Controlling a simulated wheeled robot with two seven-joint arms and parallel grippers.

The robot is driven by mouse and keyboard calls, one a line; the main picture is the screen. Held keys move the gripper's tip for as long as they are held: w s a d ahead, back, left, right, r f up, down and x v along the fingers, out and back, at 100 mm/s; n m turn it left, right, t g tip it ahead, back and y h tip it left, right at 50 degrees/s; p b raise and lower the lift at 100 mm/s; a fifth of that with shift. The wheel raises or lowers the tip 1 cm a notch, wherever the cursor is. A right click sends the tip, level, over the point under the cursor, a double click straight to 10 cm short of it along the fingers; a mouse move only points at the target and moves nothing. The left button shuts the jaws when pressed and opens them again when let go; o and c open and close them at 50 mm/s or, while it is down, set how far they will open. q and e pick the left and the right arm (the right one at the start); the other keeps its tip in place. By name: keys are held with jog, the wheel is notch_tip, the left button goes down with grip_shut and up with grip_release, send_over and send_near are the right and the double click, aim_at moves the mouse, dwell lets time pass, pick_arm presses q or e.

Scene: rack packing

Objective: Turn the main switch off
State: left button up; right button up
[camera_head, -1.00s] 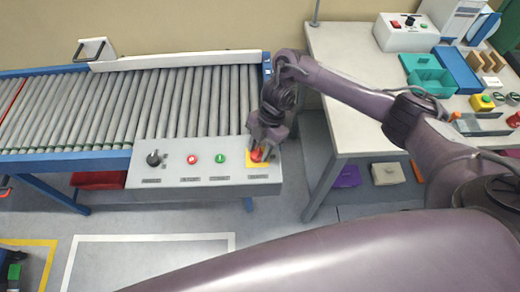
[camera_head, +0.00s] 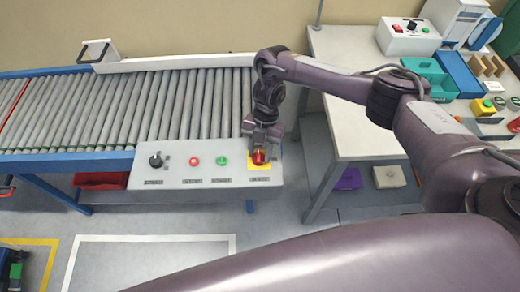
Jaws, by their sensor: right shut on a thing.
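A grey control panel (camera_head: 135,178) sits at the front of the roller conveyor. At its right end is a red knob (camera_head: 258,158) on a yellow plate; it looks like the main switch, but the label under it is too small to read. My right gripper (camera_head: 259,152) points down at it from behind and is shut on the red knob. The fingertips partly cover the knob, so its exact angle is hard to tell. My left gripper is out of view.
The panel also carries a black rotary knob (camera_head: 155,160), a red button (camera_head: 194,161) and a green button (camera_head: 222,161). A white workbench (camera_head: 345,105) with boxes and trays stands to the right. A red bin (camera_head: 100,180) is under the conveyor.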

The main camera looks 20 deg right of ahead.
jog(key=o, duration=1)
jog(key=shift+r, duration=0.1)
jog(key=v, duration=0.7)
jog(key=shift+w+r, duration=0.2)
jog(key=shift+r, duration=0.1)
